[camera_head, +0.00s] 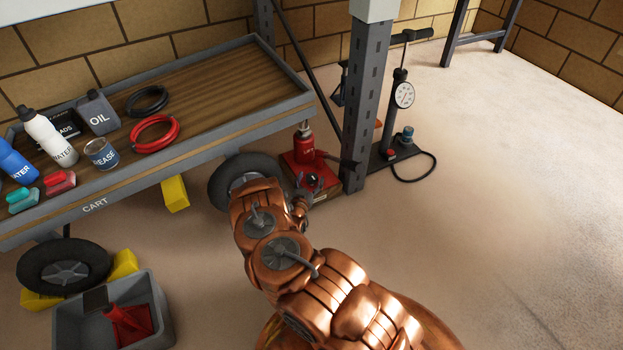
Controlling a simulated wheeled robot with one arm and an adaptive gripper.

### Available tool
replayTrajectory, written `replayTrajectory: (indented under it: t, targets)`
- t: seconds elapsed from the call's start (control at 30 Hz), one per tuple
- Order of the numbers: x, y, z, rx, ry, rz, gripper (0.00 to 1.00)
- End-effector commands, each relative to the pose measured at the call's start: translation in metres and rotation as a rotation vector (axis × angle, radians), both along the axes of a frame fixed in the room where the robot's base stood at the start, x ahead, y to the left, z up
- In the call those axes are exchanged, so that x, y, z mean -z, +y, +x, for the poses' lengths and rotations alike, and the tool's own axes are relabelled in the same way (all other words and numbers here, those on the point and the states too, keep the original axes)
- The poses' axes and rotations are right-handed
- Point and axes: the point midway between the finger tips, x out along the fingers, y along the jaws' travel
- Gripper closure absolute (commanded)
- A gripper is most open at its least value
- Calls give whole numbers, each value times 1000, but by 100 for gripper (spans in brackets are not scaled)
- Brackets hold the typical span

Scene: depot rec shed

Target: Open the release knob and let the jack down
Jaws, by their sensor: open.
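The red bottle jack (304,148) stands under the right-hand corner of the cart (215,65), its top post close to the cart's underside. It rests on a red base above a wooden block. A dark round shape (312,180) low at its front may be the release knob, but it is too small to be sure. My gripper (304,192) is open at the front of the jack's base, close to that shape. My copper arm hides part of the gripper, and I cannot tell whether it touches the knob.
A grey post (368,100) stands just right of the jack. A floor pump (398,115) with a gauge and hose is behind it. Cart wheels (245,172) and yellow chocks (175,193) are to the left. A grey bin (165,315) sits front left. The floor at right is clear.

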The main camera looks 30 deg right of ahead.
Motion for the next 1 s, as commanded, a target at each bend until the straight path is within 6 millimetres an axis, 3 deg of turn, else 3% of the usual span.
replayTrajectory:
  t: [0.2, 0.5, 1.0]
  targets:
    - [1, -12, 12, -2, 0, 1, 27]
    - [0, -13, 12, -1, 2, 1, 27]
    - [0, -13, 12, -1, 1, 0, 79]
